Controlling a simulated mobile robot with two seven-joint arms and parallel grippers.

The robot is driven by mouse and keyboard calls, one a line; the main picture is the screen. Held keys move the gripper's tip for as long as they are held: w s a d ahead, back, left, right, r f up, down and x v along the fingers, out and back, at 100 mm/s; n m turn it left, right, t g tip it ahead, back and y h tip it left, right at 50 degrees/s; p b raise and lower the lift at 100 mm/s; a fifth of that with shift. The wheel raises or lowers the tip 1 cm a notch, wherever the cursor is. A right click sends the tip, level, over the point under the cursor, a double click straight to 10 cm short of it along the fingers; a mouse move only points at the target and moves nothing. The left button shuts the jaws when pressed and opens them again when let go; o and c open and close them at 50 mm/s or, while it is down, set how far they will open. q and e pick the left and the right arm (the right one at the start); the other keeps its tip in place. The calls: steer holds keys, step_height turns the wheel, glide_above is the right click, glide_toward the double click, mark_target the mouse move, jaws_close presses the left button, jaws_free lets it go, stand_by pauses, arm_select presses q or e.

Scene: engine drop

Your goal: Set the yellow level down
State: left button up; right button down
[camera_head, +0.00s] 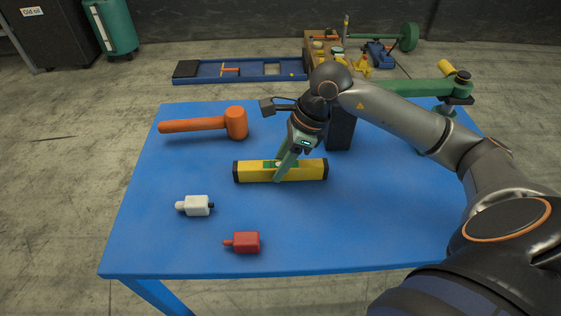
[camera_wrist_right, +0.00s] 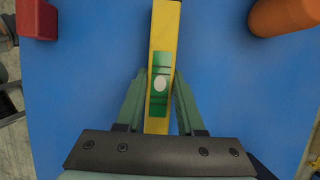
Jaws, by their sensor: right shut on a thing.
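The yellow level (camera_head: 310,170) has black end caps and a green patch in its middle. It lies level across the blue table (camera_head: 200,250) in the head view, at or just above the top; I cannot tell if it touches. My right gripper (camera_head: 279,172) is shut on its middle from above. In the right wrist view the level (camera_wrist_right: 166,30) runs between the two green fingers of the gripper (camera_wrist_right: 160,90), with a pale round spot on its green patch. My left gripper is not in view.
An orange mallet (camera_head: 236,124) lies behind the level at the left. A white bottle-like piece (camera_head: 197,206) and a red one (camera_head: 246,242) lie in front. A dark block (camera_head: 340,130) stands behind the level. The table's front right is clear beside my arm.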

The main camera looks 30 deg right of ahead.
steer(key=shift+r, duration=0.1)
steer(key=shift+f, duration=0.2)
steer(key=c, duration=0.5)
jaws_free()
steer(key=shift+r, duration=0.1)
steer(key=v, duration=1.2)
steer(key=shift+r+p, duration=0.15)
steer(key=shift+p, duration=0.2)
